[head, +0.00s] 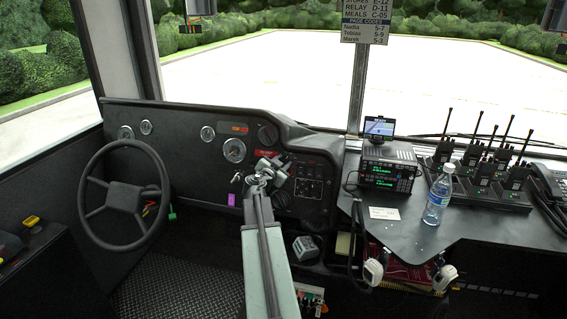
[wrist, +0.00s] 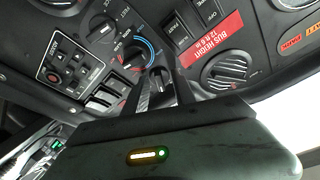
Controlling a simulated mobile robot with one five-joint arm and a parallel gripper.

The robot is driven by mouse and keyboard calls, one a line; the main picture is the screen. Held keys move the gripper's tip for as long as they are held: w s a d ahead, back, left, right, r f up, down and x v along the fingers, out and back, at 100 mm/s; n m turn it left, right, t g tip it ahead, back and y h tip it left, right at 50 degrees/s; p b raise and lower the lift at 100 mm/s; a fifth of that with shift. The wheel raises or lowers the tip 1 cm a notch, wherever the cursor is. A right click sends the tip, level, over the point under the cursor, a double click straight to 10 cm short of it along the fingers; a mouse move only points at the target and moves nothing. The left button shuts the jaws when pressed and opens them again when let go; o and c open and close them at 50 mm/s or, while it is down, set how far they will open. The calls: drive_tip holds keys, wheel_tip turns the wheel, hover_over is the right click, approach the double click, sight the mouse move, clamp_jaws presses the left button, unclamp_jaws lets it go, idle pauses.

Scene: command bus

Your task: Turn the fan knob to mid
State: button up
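In the wrist view a dark round knob (wrist: 103,27) with white marks sits on the black dash. Beside it is a knob (wrist: 133,54) with a blue and red ring. A third dark knob shape (wrist: 160,73) shows near my fingertips. The labels are too small to read, so I cannot tell which is the fan knob. My gripper (wrist: 161,84) has its fingers apart, pointing at the dash beside the ringed knob. I cannot tell whether they touch anything. In the head view my gripper (head: 268,170) is in front of the dash and hides part of the controls.
A round vent (wrist: 229,71), a red bus height label (wrist: 211,36) and rocker switches (wrist: 105,98) are close to my fingers. The steering wheel (head: 124,194) is left. A radio (head: 388,170), a water bottle (head: 437,196) and several walkie-talkies (head: 482,180) stand right.

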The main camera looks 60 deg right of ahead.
drive_tip(key=p+v, duration=0.1)
drive_tip(key=v, duration=0.6)
drive_tip(key=shift+a, duration=0.35)
